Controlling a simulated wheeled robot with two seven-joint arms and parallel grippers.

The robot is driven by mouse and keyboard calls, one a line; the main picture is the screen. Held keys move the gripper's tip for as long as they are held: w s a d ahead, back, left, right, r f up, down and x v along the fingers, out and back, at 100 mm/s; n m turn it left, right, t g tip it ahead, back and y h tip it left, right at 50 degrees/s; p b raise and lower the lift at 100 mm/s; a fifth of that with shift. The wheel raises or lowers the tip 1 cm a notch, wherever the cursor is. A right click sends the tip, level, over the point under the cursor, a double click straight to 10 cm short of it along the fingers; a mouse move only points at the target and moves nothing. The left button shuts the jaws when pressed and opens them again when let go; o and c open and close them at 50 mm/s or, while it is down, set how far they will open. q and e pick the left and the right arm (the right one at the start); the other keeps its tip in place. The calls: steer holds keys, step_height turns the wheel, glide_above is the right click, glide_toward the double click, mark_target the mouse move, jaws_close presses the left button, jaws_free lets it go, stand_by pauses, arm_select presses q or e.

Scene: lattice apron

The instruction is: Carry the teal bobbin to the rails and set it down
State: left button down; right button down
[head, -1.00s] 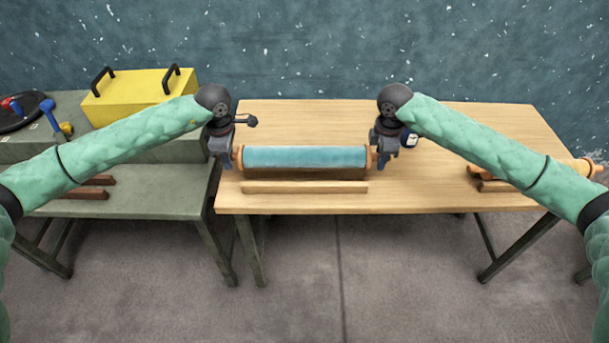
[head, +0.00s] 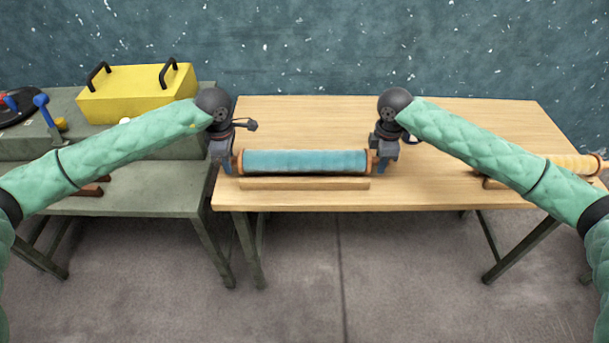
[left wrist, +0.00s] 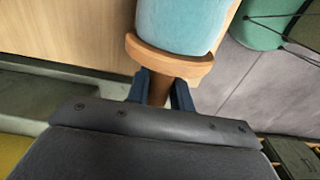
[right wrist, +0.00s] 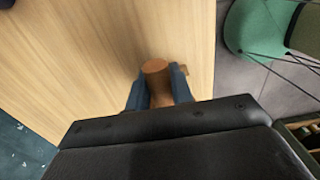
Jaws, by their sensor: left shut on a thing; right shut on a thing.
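The teal bobbin (head: 305,161) lies level across the front of the wooden table, with wooden flanges and end pins. My left gripper (head: 226,164) is shut on its left end pin; the left wrist view shows the pin (left wrist: 158,90) between the fingers. My right gripper (head: 383,164) is shut on the right end pin (right wrist: 156,75). A pale wooden rail (head: 305,184) runs parallel just in front of and below the bobbin. I cannot tell whether they touch. Any rail behind it is hidden. Darker brown rails (head: 92,189) lie on the grey-green table, partly behind my left arm.
The grey-green table (head: 150,203) stands left of the wooden table (head: 450,197), carrying a yellow box (head: 137,93) with black handles. A yellow-orange bobbin (head: 565,164) lies at the far right, partly behind my right arm. The wooden table's middle is mostly clear.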

arm_select(q)
steer(key=shift+f+b, duration=0.55)
steer(key=shift+f, duration=0.15)
arm_select(e)
steer(key=shift+f, duration=0.7)
arm_select(q)
steer(key=c, duration=1.2)
jaws_free()
steer(key=shift+c, duration=0.2)
arm_select(e)
steer(key=c, duration=1.2)
jaws_free()
steer(key=shift+c, duration=0.2)
arm_select(q)
steer(key=shift+r, duration=0.1)
step_height(320, 180, up, 12)
steer(key=shift+f, duration=0.1)
arm_select(e)
steer(key=shift+r, duration=0.1)
step_height(320, 180, up, 12)
steer(key=shift+f, duration=0.1)
arm_select(q)
steer(key=shift+f, duration=0.1)
arm_select(e)
steer(key=shift+f, duration=0.1)
